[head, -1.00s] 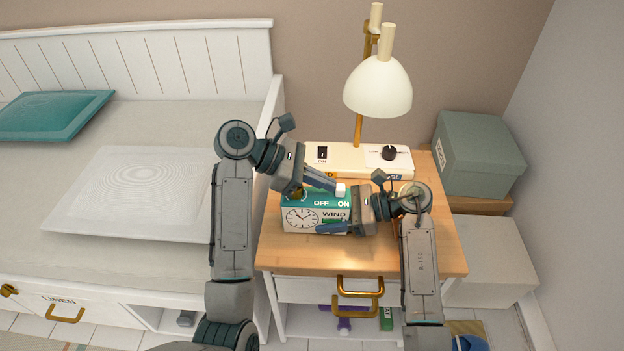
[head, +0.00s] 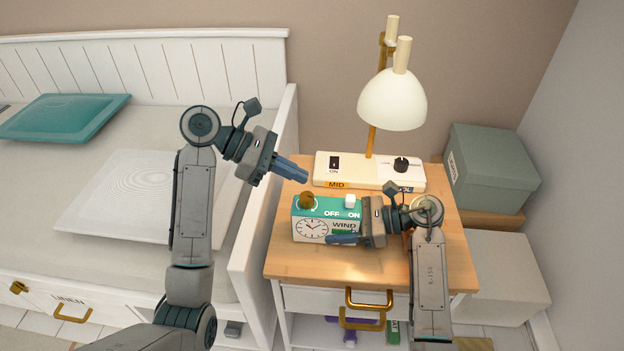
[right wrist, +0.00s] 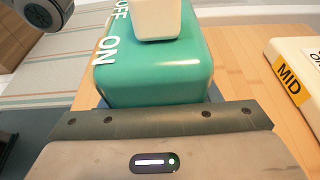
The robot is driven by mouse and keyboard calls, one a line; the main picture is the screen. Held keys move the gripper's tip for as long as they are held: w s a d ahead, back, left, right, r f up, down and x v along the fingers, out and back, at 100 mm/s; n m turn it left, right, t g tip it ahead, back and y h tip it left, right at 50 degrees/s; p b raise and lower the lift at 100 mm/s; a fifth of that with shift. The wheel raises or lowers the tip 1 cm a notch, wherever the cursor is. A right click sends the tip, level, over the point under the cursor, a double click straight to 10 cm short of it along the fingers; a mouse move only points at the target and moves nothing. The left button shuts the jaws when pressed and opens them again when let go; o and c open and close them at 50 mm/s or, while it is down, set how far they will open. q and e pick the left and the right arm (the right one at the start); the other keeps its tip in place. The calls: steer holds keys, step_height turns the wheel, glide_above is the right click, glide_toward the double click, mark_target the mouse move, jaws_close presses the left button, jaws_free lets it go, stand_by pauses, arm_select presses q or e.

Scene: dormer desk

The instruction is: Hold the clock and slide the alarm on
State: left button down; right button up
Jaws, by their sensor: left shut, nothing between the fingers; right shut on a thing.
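The clock (head: 312,230) is a teal-topped white box with a dial face, standing on the nightstand. Its top reads OFF and ON, with a brown knob (head: 307,200) at the left and a white slider (head: 350,201) at the ON end. In the right wrist view the pale slider (right wrist: 157,18) stands by the word ON on the teal top (right wrist: 155,75). My right gripper (head: 345,238) is shut on the clock from its right side. My left gripper (head: 304,174) is shut and empty, above and behind the clock's left part, apart from it.
A white lamp (head: 392,100) with a switch base (head: 350,172) stands behind the clock. The nightstand top (head: 290,262) is clear in front. A bed (head: 225,235) lies to the left; green-grey and white boxes (head: 490,165) stand at the right.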

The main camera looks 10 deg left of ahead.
arm_select(q)
steer(key=shift+a+r, duration=0.2)
steer(key=shift+a, duration=0.1)
arm_select(e)
steer(key=o, duration=0.8)
steer(key=shift+o, duration=0.2)
steer(key=shift+d, duration=0.15)
